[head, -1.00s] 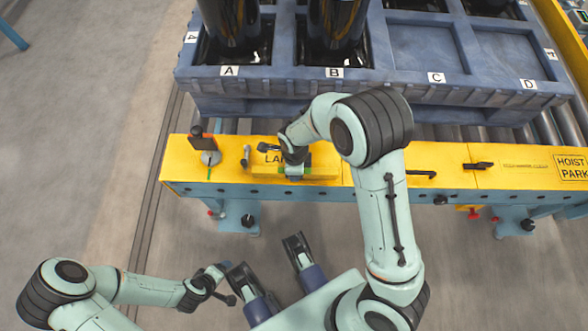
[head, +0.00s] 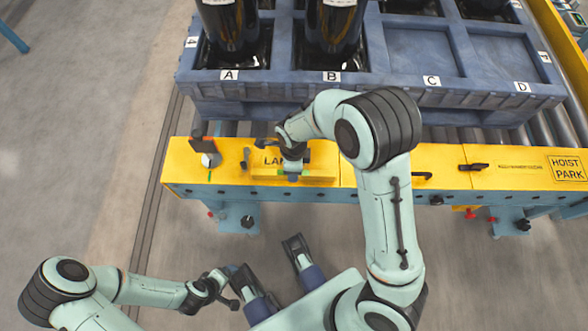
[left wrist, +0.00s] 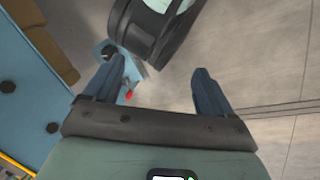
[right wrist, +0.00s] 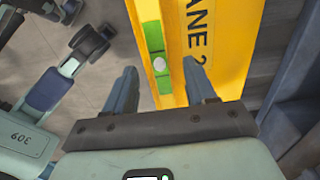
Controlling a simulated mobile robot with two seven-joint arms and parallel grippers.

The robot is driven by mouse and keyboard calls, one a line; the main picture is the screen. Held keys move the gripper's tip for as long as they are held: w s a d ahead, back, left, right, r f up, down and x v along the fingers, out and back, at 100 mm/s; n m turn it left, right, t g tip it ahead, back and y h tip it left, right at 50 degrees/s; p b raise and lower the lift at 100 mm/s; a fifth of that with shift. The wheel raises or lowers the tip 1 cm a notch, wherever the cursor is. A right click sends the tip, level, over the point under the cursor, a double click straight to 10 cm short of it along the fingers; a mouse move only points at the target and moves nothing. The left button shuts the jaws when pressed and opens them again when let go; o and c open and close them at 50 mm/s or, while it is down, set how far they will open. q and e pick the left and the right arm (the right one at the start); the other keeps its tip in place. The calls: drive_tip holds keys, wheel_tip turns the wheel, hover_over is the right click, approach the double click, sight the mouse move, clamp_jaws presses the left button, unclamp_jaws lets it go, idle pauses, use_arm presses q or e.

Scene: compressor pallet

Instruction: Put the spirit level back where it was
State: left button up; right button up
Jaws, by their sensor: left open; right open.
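The spirit level (head: 320,177) is a yellow bar with green parts. It lies along the front edge of the yellow beam (head: 400,162), in front of the lane lettering. The right wrist view shows the level (right wrist: 150,12) close up, with a green vial and a small pale round spot. My right gripper (head: 291,171) is over the level, with its open fingers either side of it in the right wrist view (right wrist: 165,80). I cannot tell whether they touch it. My left gripper (left wrist: 157,80) is open and empty, low in front of the beam.
A blue pallet (head: 400,95) with bays marked A to D stands behind the beam, with dark cylinders in A and B. A dark upright piece (head: 202,143) and black handles (head: 474,167) sit on the beam. A hoist park sign (head: 568,168) is at right.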

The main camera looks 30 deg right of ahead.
use_arm(q)
drive_tip(key=s+d+r+g+p, duration=0.1)
drive_tip(key=s+d+r+p, duration=0.1)
drive_tip(key=s+r, duration=0.2)
drive_tip(key=shift+s+g+h+p, duration=0.3)
drive_tip(key=shift+s+h, duration=0.1)
drive_tip(key=shift+s, duration=0.05)
use_arm(e)
wheel_tip(320, 180, up, 8)
drive_tip(key=shift+r, duration=0.2)
drive_tip(key=shift+s, duration=0.1)
